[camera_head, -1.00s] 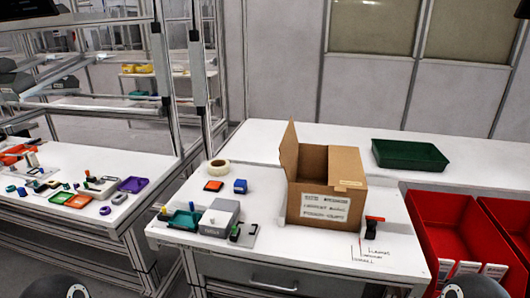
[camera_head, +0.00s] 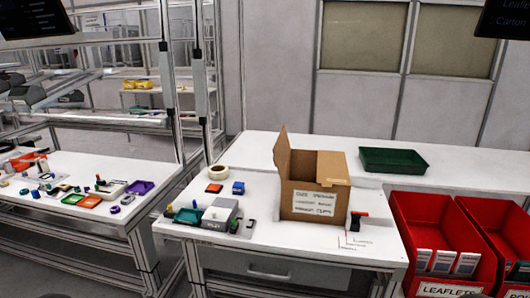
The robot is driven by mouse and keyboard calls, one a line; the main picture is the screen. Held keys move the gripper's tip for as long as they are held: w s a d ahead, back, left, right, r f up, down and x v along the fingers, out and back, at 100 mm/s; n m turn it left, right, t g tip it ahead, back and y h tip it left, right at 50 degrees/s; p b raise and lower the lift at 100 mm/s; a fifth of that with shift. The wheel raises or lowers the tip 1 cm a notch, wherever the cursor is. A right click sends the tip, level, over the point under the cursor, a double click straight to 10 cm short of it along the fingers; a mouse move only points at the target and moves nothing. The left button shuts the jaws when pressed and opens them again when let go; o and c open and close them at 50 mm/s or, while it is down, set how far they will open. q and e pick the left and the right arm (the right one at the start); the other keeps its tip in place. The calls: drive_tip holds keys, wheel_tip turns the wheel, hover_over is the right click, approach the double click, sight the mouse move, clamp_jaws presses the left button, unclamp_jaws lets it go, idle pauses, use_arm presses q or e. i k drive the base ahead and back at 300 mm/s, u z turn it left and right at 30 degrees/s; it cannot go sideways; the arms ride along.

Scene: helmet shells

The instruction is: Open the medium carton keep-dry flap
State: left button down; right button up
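A brown cardboard carton (camera_head: 301,201) stands on the white workbench, right of the middle of the head view. A white printed label (camera_head: 313,203) is on its front. One flap (camera_head: 282,155) stands upright at its left side, and another flap (camera_head: 333,168) is at its right side. The opening between them looks dark, and I cannot see what is inside. The keep-dry marking is too small to read. Neither of my grippers is in view.
A green tray (camera_head: 393,160) lies behind and right of the carton. Red bins (camera_head: 433,225) stand at the bench's right. A tape roll (camera_head: 218,172), a grey device (camera_head: 220,214) and a small orange-and-black tool (camera_head: 357,220) are on the bench. Wall panels close off the back.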

sight(332, 169)
drive_tip(key=z, duration=0.1)
drive_tip(key=i, duration=0.95)
drive_tip(key=u, duration=0.2)
drive_tip(key=k, duration=0.9)
drive_tip(key=z, duration=0.25)
drive_tip(key=i, duration=0.85)
drive_tip(key=u, duration=0.1)
